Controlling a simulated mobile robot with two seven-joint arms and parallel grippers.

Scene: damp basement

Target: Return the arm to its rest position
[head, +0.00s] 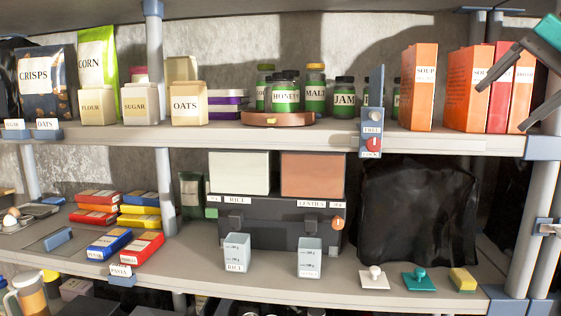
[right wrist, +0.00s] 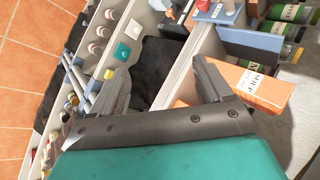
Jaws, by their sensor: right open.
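My right gripper (head: 502,107) shows at the upper right of the head view, in front of the soup boxes at the right end of the upper shelf. Its two dark fingers are spread apart. In the right wrist view the open fingers (right wrist: 162,66) have nothing held between them. My left gripper is in neither view.
The upper shelf (head: 200,133) holds canisters, a turntable (head: 277,118) of jars, and an orange soup box (head: 419,87). A blue upright with a lever (head: 372,115) stands at its front edge. Below are dispensers, a black bag (head: 418,215) and stamps. A metal post (head: 530,220) stands right.

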